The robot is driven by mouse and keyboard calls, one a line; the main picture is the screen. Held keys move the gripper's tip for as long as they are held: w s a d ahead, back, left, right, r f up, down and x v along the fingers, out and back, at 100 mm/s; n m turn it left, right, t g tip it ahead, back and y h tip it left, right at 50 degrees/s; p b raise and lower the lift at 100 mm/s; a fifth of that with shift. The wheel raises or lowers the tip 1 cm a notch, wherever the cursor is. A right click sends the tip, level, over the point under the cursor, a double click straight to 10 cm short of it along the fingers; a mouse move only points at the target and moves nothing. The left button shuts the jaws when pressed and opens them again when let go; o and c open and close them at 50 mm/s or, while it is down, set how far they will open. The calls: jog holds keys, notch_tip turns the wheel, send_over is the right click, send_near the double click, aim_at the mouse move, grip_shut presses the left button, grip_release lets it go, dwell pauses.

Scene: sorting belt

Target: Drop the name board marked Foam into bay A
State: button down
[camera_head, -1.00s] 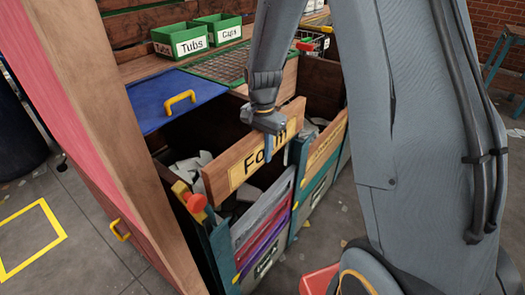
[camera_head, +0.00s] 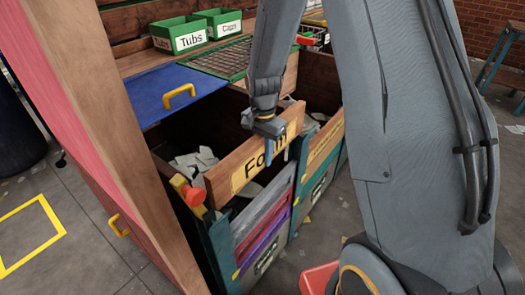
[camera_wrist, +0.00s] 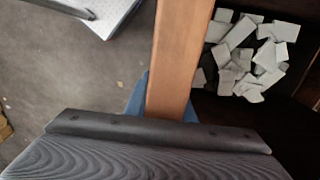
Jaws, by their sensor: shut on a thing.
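The name board marked Foam (camera_head: 238,178) is a wooden plank with a yellow label, partly hidden by my gripper. My gripper (camera_head: 272,145) is shut on its upper part, with a blue finger down over the label. The board stands upright at the front of an open bay, above a stack of grey, red and purple panels (camera_head: 262,212). I cannot tell whether it touches them. In the wrist view the board (camera_wrist: 180,55) shows edge-on between my gripper's blue fingers (camera_wrist: 165,108). A label low on the bay front (camera_head: 264,262) is too small to read.
Pale scraps (camera_head: 197,160) lie in the bay behind the board. A blue lid with a yellow handle (camera_head: 178,97) is at the back left. A red knob (camera_head: 194,196) sits by the board's left end. Another labelled board (camera_head: 324,145) stands to the right. Green tubs (camera_head: 180,35) stand behind.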

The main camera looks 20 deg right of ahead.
notch_tip(320, 180, down, 14)
jog(key=b, duration=0.6)
jog(key=shift+r, duration=0.1)
jog(key=shift+b, duration=0.35)
jog(key=shift+f, duration=0.7)
jog(key=c, duration=1.4)
grip_release()
jog(key=shift+c, duration=0.2)
notch_tip(320, 180, up, 8)
jog(key=b, duration=0.1)
